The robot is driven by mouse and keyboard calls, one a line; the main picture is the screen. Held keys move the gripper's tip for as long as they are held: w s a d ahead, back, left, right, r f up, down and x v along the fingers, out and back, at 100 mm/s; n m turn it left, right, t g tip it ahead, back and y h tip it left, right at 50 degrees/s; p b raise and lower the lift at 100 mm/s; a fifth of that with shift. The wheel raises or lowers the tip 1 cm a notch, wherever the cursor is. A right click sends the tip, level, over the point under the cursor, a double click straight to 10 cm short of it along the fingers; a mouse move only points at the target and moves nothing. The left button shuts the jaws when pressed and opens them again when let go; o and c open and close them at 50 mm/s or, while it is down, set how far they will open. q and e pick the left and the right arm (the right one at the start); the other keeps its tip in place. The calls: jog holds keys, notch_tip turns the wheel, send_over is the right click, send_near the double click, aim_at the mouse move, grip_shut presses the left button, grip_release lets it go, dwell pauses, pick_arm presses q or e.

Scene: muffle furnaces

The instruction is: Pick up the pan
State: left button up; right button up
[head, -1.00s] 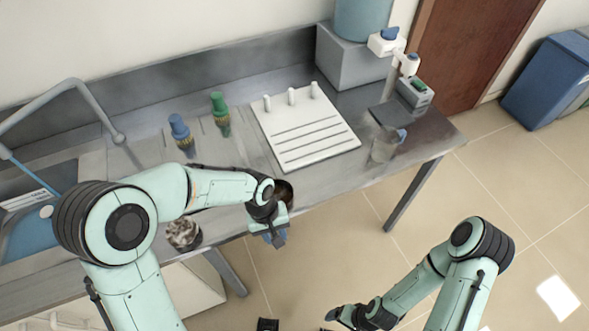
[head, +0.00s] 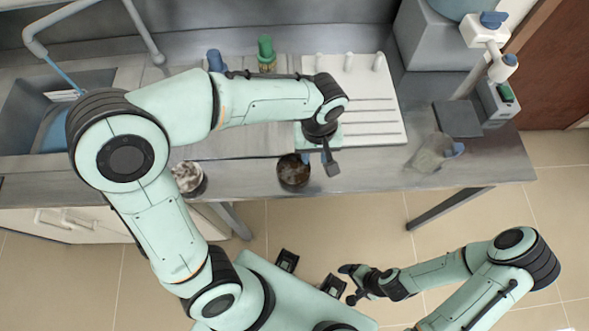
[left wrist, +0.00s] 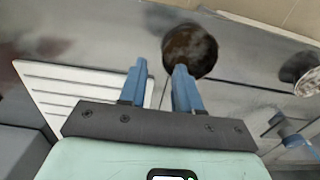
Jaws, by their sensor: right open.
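A small round dark-brown vessel (head: 294,171), the likeliest pan, stands at the front edge of the steel table; I see no handle. In the left wrist view it (left wrist: 190,48) lies just beyond the fingertips. A similar round vessel with whitish contents (head: 188,178) stands to its left and shows at the right edge of the left wrist view (left wrist: 307,80). My left gripper (head: 328,161) is just right of the brown vessel, above the table; its blue fingers (left wrist: 158,69) are apart and empty. My right gripper (head: 348,284) is open and low, off the table.
A white pegged board (head: 375,115) lies behind my left gripper. Blue-capped (head: 216,60) and green-capped (head: 266,55) bottles stand at the back. A clear beaker (head: 430,153) and a grey device (head: 497,102) stand to the right. A sink (head: 45,110) is at the left.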

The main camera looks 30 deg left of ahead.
aim_at(294, 171)
pick_arm(q)
jog(key=shift+f, duration=0.95)
jog(key=shift+a+f, duration=0.15)
jog(key=shift+f, duration=1.2)
jog(key=shift+a+f, duration=0.15)
jog(key=shift+f, duration=1.2)
grip_shut()
